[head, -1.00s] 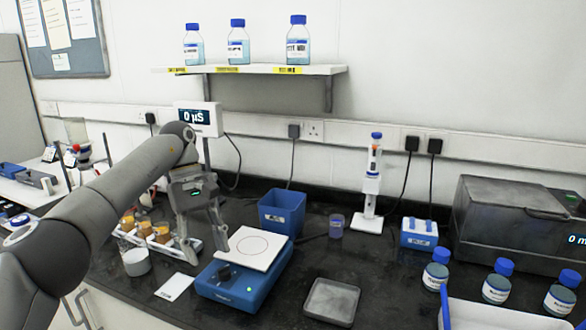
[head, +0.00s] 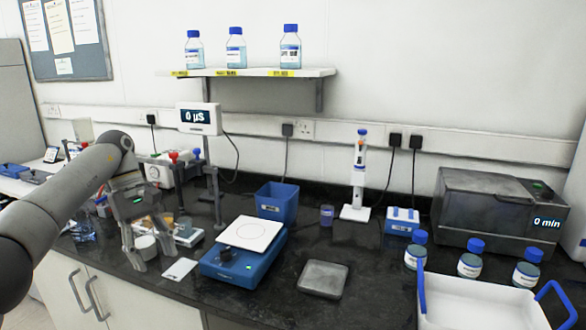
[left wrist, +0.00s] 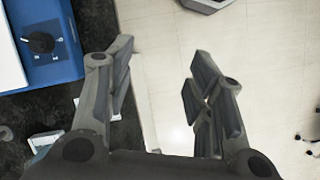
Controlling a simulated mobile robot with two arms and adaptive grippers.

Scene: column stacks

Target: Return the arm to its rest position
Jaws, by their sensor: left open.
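My left arm comes in from the left in the head view. Its gripper (head: 150,258) is open and points down near the front left edge of the bench, over or beside a small white container (head: 145,246). In the left wrist view the left gripper (left wrist: 160,85) has its fingers spread with nothing between them. Pale floor tiles (left wrist: 260,90) and the bench edge lie below it. My right gripper is in neither view.
A blue stirrer with a white plate (head: 245,262) stands right of the left gripper. Also on the bench are a blue bin (head: 277,202), a grey dish (head: 323,279), a pipette stand (head: 357,185), bottles (head: 470,262) and a white tray (head: 480,305). Cabinet doors (head: 85,285) are below.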

